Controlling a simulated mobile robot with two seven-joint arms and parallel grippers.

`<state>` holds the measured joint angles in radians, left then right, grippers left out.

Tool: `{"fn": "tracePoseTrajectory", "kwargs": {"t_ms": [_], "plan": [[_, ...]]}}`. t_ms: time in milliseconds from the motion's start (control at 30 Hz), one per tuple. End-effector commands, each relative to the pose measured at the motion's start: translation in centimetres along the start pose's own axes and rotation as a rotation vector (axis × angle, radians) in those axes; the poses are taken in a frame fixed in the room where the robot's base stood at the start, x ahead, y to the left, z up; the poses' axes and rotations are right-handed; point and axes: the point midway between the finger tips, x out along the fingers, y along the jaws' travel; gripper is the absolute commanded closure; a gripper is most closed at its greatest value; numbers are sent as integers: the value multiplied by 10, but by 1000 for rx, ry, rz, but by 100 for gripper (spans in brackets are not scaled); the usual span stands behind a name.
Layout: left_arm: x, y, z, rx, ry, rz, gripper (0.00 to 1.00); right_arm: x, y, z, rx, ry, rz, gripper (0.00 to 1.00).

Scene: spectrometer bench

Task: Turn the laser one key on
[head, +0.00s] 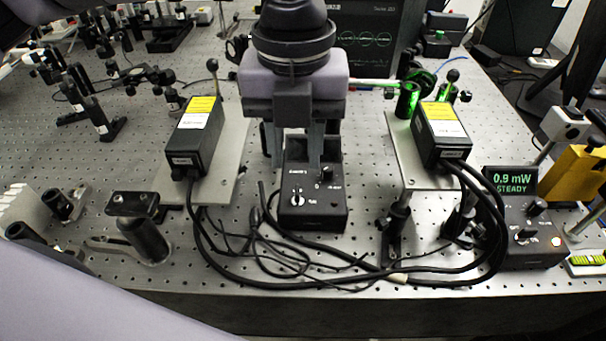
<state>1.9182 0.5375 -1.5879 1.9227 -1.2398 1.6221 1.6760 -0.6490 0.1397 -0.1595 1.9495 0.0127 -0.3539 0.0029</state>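A black control box (325,212) stands on the bench at the centre, with a silver key switch (297,198) on its sloped top and a small black knob (326,174) behind it. The print beside them is too small to read. My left gripper (300,160) is above and behind this box, pointing down, its two grey fingers apart with nothing visible between them. The fingertips overlap the back of the box in the picture; I cannot tell whether they touch it. A similar control box (535,250) stands at the right. My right gripper is not in view.
Two black laser heads (190,150) (440,140) with yellow labels stand on plates left and right. Black cables (285,283) loop in front of the centre box. A display (511,181) reads "0.9 mW STEADY". Green light shows on a post mount (406,100).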

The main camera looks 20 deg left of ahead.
Motion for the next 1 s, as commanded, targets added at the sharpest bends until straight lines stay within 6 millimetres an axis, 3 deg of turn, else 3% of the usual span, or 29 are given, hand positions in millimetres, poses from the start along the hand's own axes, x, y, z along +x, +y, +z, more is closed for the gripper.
{"fn": "tracePoseTrajectory", "kwargs": {"t_ms": [400, 767, 867, 1000], "plan": [[58, 0, -1, 4, 5, -1, 67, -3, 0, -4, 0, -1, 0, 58], [65, -1, -1, 5, 5, -3, 67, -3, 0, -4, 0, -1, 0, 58], [65, -1, -1, 5, 5, -3, 100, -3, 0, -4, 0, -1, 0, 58], [64, -1, -2, 5, 5, -3, 100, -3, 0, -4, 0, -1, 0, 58]]}}
